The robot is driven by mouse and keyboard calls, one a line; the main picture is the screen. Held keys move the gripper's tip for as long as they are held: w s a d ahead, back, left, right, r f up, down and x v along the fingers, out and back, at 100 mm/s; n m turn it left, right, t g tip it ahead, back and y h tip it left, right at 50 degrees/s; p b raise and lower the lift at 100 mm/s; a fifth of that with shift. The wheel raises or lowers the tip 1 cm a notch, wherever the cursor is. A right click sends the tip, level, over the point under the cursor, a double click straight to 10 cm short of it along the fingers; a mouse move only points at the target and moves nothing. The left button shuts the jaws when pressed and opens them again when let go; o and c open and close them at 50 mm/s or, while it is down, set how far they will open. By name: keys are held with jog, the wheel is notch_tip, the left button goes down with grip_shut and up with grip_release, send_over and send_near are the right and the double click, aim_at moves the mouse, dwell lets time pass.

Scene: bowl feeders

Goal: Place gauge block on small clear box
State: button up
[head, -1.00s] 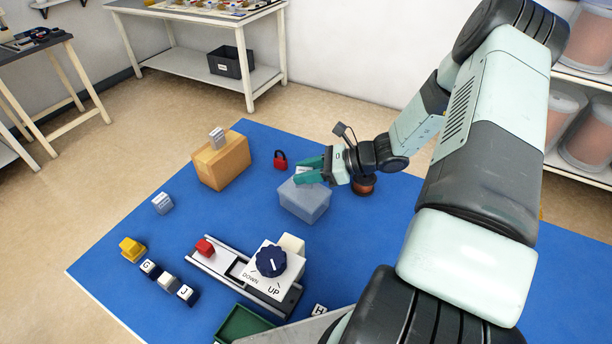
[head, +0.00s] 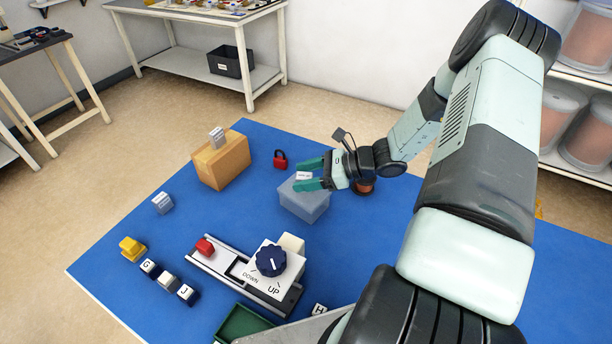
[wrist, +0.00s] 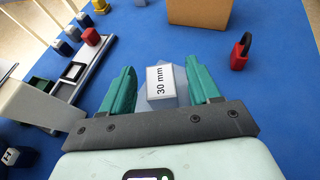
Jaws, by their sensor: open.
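The gauge block (wrist: 164,84), a small grey block with a white "30 mm" label, sits on top of the small clear box. It also shows in the head view (head: 304,176). The clear box (head: 305,204) is pale and translucent and stands on the blue mat; in the wrist view it is mostly hidden under the block and fingers. My gripper (head: 299,175) is open, with one green finger on each side of the block. In the wrist view, gaps show between the block and both fingertips (wrist: 159,68).
A cardboard box (head: 228,165) with a grey block (head: 217,138) on it stands behind left. A red padlock (head: 280,160) is close behind the clear box. A dial unit (head: 272,268) stands in front. Another grey block (head: 162,203) lies left.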

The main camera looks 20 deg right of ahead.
jog(key=v, duration=1.2)
